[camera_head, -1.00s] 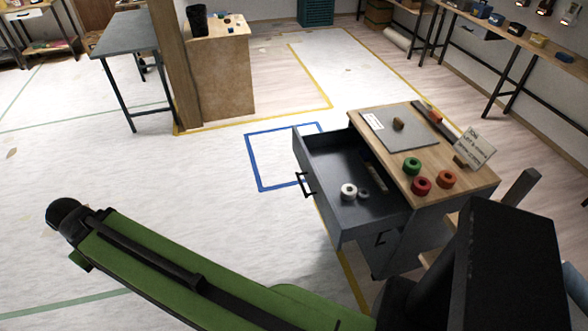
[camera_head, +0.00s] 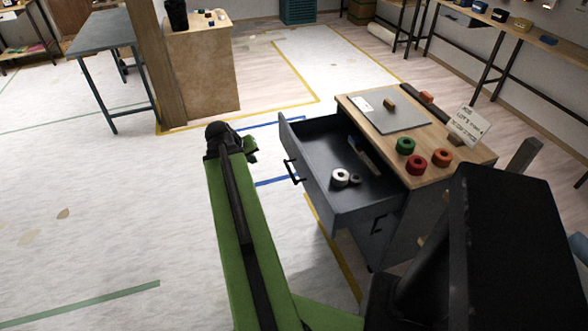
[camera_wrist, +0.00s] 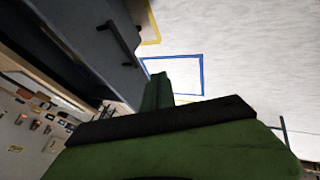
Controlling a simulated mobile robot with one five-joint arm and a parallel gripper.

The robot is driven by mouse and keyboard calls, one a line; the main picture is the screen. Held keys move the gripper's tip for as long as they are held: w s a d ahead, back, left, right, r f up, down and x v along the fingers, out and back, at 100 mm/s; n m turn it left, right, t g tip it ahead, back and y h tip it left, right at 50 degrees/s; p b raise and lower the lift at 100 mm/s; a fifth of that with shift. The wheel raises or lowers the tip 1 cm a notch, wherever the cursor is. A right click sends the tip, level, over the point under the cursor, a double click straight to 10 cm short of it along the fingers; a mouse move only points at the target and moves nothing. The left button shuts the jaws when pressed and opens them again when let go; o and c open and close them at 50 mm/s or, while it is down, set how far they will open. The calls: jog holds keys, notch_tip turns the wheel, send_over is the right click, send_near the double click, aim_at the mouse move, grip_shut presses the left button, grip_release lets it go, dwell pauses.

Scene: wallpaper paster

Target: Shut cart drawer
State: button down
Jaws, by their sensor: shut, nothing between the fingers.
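The cart (camera_head: 455,173) has a wooden top and dark grey sides, and stands right of centre in the head view. Its top drawer (camera_head: 335,207) is pulled well out toward the left. The drawer's black bar handle (camera_head: 291,171) is on its front face. A white roll (camera_head: 340,177), a smaller dark ring and a long thin tool lie inside. My green arm rises left of the drawer front. In the wrist view my gripper (camera_wrist: 157,92) appears shut and empty, with the drawer handle (camera_wrist: 121,44) up and to its left, apart from it.
The cart top holds green, red and orange rolls (camera_head: 442,158), a grey sheet (camera_head: 392,122) and a tilted sign card (camera_head: 467,126). A wooden cabinet (camera_head: 205,75) and a grey table (camera_head: 95,36) stand behind.

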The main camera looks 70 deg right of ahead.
jog(key=m+g, duration=0.1)
send_near(287, 165)
jog(key=shift+h, duration=0.3)
jog(key=b+x, duration=0.5)
jog(key=b, duration=0.3)
jog(key=shift+s+f+b, duration=0.1)
jog(key=shift+f+b, duration=0.2)
jog(key=shift+b, duration=0.1)
jog(key=shift+s+d+r, duration=0.2)
jog(key=shift+s+d, duration=1.15)
jog(key=shift+s, duration=0.25)
